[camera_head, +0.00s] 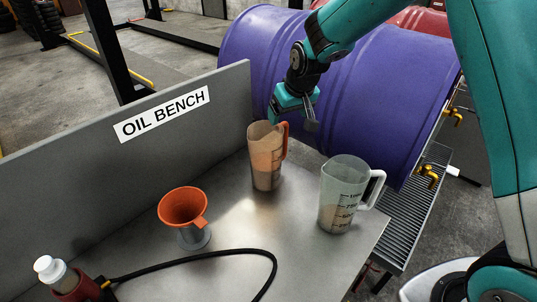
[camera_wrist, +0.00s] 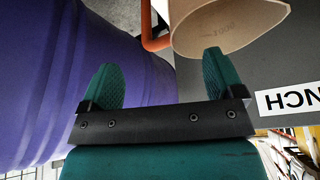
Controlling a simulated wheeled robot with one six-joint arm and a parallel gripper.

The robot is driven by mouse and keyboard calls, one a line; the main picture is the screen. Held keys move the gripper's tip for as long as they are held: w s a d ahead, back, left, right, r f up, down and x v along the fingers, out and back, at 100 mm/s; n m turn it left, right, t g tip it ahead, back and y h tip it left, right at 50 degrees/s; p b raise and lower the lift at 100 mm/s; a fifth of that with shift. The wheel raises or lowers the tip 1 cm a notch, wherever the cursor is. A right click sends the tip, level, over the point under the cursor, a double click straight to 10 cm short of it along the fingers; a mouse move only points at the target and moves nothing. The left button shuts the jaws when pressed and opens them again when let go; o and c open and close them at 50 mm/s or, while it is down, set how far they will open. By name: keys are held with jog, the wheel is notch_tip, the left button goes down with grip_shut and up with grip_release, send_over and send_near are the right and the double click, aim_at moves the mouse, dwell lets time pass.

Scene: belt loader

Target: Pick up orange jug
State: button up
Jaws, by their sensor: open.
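The orange jug (camera_head: 265,158) stands upright on the oil bench near its back wall, with an orange handle on its right side. In the wrist view the jug (camera_wrist: 225,25) shows at the top, with part of its orange handle (camera_wrist: 152,30) to its left. My gripper (camera_head: 310,120) is beyond and to the right of the jug in the head view, near the handle's height. In the wrist view my gripper (camera_wrist: 160,78) has its two green fingers wide apart with nothing between them. The jug lies just past the fingertips, and I cannot tell if they touch.
A clear measuring jug (camera_head: 343,195) stands to the right on the bench (camera_head: 265,225). An orange funnel (camera_head: 184,210), a black hose (camera_head: 235,252) and a white-capped bottle (camera_head: 55,272) are at the left and front. A large purple drum (camera_head: 375,95) lies behind the bench.

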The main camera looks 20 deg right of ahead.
jog(key=shift+p+x, duration=1.05)
jog(key=shift+x, duration=1.65)
jog(key=shift+s+a, duration=0.15)
grip_shut()
